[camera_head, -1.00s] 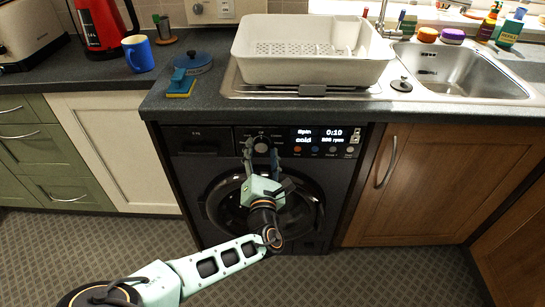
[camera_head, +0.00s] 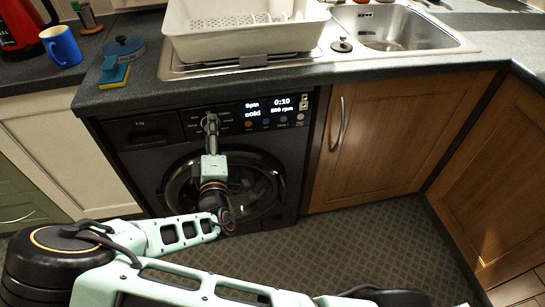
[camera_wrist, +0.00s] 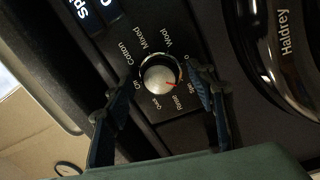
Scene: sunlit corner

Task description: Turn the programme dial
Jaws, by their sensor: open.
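The programme dial (camera_wrist: 160,78) is a round silver knob with a red mark on the dark washing machine (camera_head: 128,160). In the wrist view its red mark points between the labels near "Rinse" and "Spin". My gripper (camera_wrist: 161,84) is open, with one dark finger on each side of the knob. Small gaps seem to remain, and I cannot tell whether either finger touches it. In the head view my gripper (camera_head: 211,124) is in front of the panel and largely hides the dial. The display (camera_head: 268,108) reads "Spin", "cold", 0:10 and 800 rpm.
The machine's round door (camera_head: 262,185) is below the dial, behind my wrist. The worktop edge overhangs the panel. A wooden cupboard (camera_head: 385,140) is to the right.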

